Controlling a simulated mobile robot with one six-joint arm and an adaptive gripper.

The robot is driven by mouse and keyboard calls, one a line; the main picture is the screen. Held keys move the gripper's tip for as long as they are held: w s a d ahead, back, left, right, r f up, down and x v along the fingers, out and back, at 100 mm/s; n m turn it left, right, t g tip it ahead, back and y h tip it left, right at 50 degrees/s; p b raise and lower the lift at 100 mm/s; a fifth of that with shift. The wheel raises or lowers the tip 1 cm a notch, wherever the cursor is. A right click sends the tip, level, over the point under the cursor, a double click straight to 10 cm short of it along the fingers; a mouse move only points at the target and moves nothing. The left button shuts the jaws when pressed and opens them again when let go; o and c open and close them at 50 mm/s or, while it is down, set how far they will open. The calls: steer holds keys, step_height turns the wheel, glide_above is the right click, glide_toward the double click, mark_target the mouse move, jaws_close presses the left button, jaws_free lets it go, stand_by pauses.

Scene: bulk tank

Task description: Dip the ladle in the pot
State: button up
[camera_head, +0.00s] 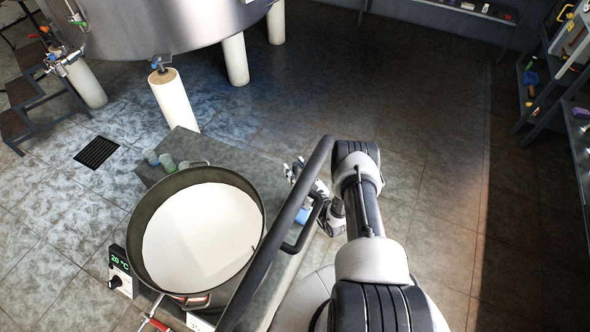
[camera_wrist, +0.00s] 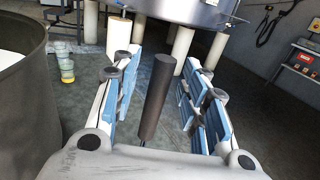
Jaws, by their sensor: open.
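The pot (camera_head: 139,222) is a large dark-grey vessel at the left of the head view, filled with white liquid (camera_head: 200,237). Its outer wall (camera_wrist: 25,115) fills the left of the wrist view. A dark cylindrical handle (camera_wrist: 158,98), apparently the ladle's, stands slightly tilted between my fingers in the wrist view. Its bowl is not visible. My gripper (camera_wrist: 164,70) is open, with blue-padded fingers on both sides of the handle and visible gaps to it. In the head view my gripper is partly hidden behind a dark bar, right of the pot.
Several small cups (camera_head: 167,162) stand behind the pot on the grey table (camera_head: 222,154). A controller showing 20 °C (camera_head: 120,270) is at the pot's left. A large steel tank (camera_head: 170,22) on white legs stands behind. Shelves (camera_head: 560,75) line the right; the floor between is clear.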

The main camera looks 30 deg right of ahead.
steer(key=shift+w, duration=0.45)
jaws_close()
steer(key=c, duration=0.7)
jaws_free()
jaws_close()
steer(key=shift+r, duration=0.1)
